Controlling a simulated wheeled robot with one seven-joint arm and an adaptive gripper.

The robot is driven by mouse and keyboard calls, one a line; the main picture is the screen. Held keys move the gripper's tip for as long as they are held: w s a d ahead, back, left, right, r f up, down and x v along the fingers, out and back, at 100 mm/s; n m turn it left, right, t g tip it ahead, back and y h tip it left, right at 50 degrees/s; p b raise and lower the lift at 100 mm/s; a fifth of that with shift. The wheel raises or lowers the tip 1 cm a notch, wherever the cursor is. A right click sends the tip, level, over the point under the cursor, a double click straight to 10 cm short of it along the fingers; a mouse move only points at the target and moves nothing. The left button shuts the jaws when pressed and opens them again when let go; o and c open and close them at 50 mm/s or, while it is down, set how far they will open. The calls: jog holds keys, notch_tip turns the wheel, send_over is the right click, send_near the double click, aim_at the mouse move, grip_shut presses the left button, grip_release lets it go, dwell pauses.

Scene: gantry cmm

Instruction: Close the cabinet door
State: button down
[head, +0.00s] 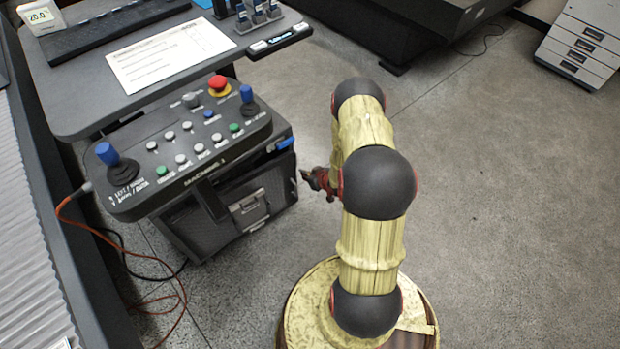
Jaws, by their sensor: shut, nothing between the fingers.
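A dark grey cabinet (182,229) stands under a sloped control panel in the head view. A dark panel that looks like its door (272,190) faces right, toward my arm, with a grey latch (248,208) at its lower part. I cannot tell how far the door stands open. My gripper (306,176) is red and dark, small in the view, and partly hidden behind my arm. It is shut and empty, close to the right edge of the door. I cannot tell whether it touches the door.
The control panel (190,150) carries buttons, two blue joysticks and a red stop button (219,85). A desk (105,95) with a paper sheet stands behind. An orange cable (178,290) lies on the floor at left. The floor on the right is clear up to a drawer unit (585,45).

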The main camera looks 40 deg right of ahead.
aim_at(293, 165)
jog(key=w, duration=0.2)
jog(key=w+f+b, duration=0.1)
jog(key=w, duration=0.1)
jog(key=w+b, duration=0.1)
jog(key=shift+w+d+f, duration=0.35)
jog(key=shift+w+f, duration=0.05)
jog(key=shift+w, duration=0.1)
jog(key=shift+r, duration=0.1)
